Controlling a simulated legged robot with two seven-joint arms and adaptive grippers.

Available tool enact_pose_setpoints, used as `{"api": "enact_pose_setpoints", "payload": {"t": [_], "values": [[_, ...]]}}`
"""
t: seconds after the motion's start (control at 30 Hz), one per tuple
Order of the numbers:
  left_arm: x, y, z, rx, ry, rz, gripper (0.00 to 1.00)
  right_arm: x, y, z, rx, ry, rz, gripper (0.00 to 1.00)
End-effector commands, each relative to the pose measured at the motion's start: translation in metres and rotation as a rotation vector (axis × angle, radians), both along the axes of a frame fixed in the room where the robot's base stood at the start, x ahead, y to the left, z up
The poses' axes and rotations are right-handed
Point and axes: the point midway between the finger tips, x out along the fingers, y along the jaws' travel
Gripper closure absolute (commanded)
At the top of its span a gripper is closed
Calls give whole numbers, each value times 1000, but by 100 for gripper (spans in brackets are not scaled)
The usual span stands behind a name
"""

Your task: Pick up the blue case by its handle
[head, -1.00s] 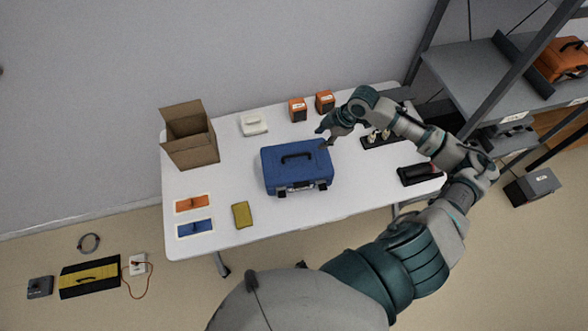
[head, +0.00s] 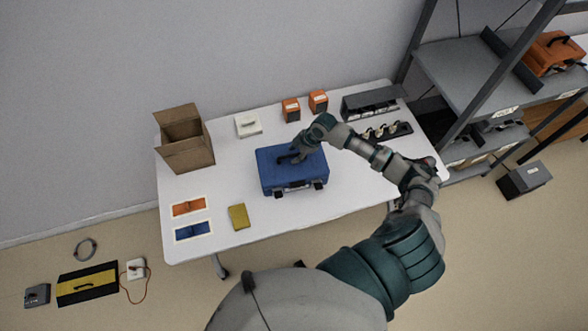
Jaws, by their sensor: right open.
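The blue case (head: 291,178) lies flat on the white table (head: 225,180), near its middle, with its latches toward the front edge. Its dark handle (head: 284,159) shows on the lid, partly hidden by my right gripper. My right gripper (head: 294,159) is over the lid at the right part of the handle, with its fingers pointing down and left. It is open. Whether its fingers touch the handle or stand around it cannot be told. My left gripper is not in the head view.
An open cardboard box (head: 186,143) stands at the back left. A white device (head: 248,125), two orange boxes (head: 291,110) and a dark rack (head: 384,132) line the back and right. A yellow block (head: 238,217) lies in front. Grey shelving (head: 480,75) rises at the right.

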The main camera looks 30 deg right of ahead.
Motion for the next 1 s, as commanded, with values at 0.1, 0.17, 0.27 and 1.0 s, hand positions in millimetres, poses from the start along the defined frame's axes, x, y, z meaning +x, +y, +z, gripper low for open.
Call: {"api": "enact_pose_setpoints", "payload": {"t": [0.1, 0.17, 0.27, 1.0], "values": [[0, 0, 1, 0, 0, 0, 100, 3, 7, -12, 0, 1, 1, 57], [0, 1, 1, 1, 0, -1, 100, 4, 7, -15, -1, 1, 1, 57], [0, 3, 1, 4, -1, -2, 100, 4, 5, -16, 0, 0, 1, 57], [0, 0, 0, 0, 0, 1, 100, 5, 0, -16, -2, -3, -3, 100]]}}
